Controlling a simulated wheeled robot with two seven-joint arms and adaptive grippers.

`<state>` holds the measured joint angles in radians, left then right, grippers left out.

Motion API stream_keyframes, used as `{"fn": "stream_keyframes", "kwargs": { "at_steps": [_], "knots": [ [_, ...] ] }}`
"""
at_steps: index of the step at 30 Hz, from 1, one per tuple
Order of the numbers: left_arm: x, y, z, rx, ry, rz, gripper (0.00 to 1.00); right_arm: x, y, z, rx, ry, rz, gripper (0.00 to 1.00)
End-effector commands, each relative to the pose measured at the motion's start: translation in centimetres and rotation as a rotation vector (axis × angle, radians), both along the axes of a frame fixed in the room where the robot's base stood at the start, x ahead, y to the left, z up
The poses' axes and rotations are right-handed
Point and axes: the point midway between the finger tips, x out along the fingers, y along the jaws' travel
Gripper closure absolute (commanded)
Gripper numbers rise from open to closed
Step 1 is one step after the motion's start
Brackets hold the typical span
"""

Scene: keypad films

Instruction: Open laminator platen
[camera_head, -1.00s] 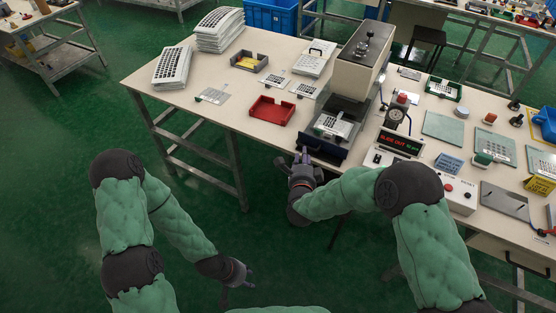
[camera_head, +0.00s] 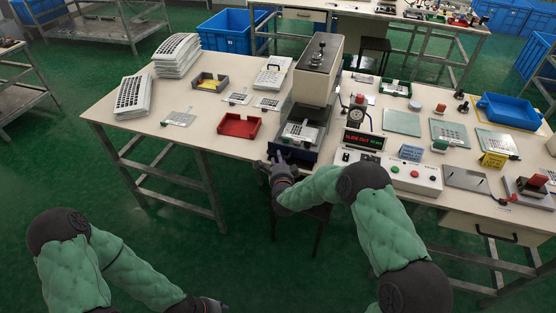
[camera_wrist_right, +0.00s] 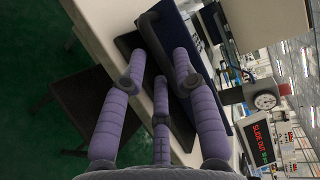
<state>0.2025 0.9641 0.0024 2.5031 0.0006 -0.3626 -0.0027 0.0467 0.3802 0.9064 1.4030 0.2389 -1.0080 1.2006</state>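The laminator (camera_head: 316,78) is a tall beige-grey press on the table. At its base a slide-out platen carries a keypad sheet (camera_head: 300,131) and has a dark blue front panel (camera_head: 298,157). The panel also shows in the right wrist view (camera_wrist_right: 178,30) with a black bar handle (camera_wrist_right: 148,28). My right gripper (camera_head: 277,162) is at the left end of that panel. In the wrist view its purple fingers (camera_wrist_right: 160,62) are spread apart by the handle; contact is unclear. My left gripper (camera_head: 210,304) is low at the bottom edge, away from the table, its fingers partly cut off.
A red display (camera_head: 364,140) reads "SLIDE OUT" above a white button box (camera_head: 398,174). A red tray (camera_head: 239,126) and a dark tray (camera_head: 210,82) stand left of the press. Keypad stacks (camera_head: 133,95) are at far left.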

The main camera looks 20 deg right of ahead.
Motion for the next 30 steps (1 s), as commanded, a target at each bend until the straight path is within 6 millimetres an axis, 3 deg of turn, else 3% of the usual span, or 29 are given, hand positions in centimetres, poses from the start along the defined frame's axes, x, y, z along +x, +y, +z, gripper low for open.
{"fn": "stream_keyframes", "kwargs": {
  "at_steps": [6, 16, 19, 26, 30],
  "knots": [
    [0.0, 0.0, -0.6, 0.000, 0.000, 0.000, 0.60, 1.7, -0.3, -0.4, -0.001, 0.000, 0.000, 0.70],
    [0.0, 0.0, -0.6, 0.000, 0.000, 0.000, 0.60, 2.0, -0.4, -0.4, -0.001, 0.001, 0.000, 0.70],
    [0.0, 0.0, -0.6, 0.000, 0.000, 0.000, 0.60, 2.0, -0.4, -0.4, 0.000, 0.001, 0.000, 0.99],
    [0.0, 0.0, -0.6, 0.000, 0.000, 0.000, 0.60, 1.8, -0.2, -0.4, 0.001, 0.002, 0.001, 1.00],
    [0.0, 0.0, -0.6, 0.000, 0.000, 0.000, 0.60, 0.0, 1.0, -0.4, 0.000, 0.004, 0.003, 1.00]
  ]
}}
